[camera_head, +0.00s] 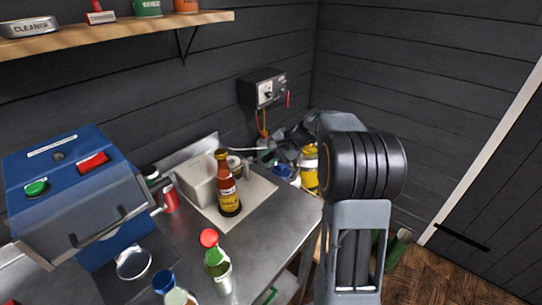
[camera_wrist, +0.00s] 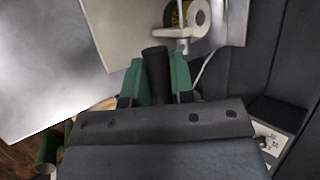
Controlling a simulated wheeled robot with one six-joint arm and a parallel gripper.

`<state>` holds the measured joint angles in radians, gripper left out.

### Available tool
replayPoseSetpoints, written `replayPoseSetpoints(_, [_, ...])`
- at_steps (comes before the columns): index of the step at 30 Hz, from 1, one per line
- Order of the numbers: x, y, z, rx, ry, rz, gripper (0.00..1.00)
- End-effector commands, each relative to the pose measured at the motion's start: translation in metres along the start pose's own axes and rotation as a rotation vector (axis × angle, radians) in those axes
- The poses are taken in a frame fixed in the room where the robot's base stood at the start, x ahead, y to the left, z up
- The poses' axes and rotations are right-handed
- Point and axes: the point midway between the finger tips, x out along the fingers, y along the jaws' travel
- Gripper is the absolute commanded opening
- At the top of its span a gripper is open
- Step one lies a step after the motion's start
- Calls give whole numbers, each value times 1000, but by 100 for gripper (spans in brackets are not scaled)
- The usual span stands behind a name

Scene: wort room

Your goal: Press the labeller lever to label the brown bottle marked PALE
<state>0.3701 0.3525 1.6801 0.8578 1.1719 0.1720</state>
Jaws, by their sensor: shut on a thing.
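The brown bottle marked PALE (camera_head: 228,190) stands upright on the pale base plate (camera_head: 258,192) of the labeller (camera_head: 198,180), on the steel bench. A white label roll (camera_wrist: 197,16) shows at the top of the wrist view. A thin lever rod (camera_head: 240,149) runs from behind the bottle to my gripper (camera_head: 272,150). In the wrist view, the green-padded fingers of my gripper (camera_wrist: 158,80) are shut on a dark cylindrical grip (camera_wrist: 155,62), which looks like the lever's handle. The fingertips are small and partly hidden in the head view.
A blue machine (camera_head: 75,185) with green and red buttons stands at left. A red-capped green bottle (camera_head: 216,262) and a blue-capped bottle (camera_head: 172,288) stand in front. A yellow container (camera_head: 309,170) is beside my arm. A control box (camera_head: 264,90) hangs on the wall.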

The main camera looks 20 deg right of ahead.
Motion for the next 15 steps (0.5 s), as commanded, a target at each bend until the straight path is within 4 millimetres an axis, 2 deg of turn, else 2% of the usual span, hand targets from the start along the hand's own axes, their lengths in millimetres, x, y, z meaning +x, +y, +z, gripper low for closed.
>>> replayPoseSetpoints(10, [2, -1, 1, -2, -3, -2, 0])
replayPoseSetpoints(11, [2, -1, 1, -2, -3, -2, 25])
replayPoseSetpoints(15, [1, -1, 0, -1, -1, -3, 38])
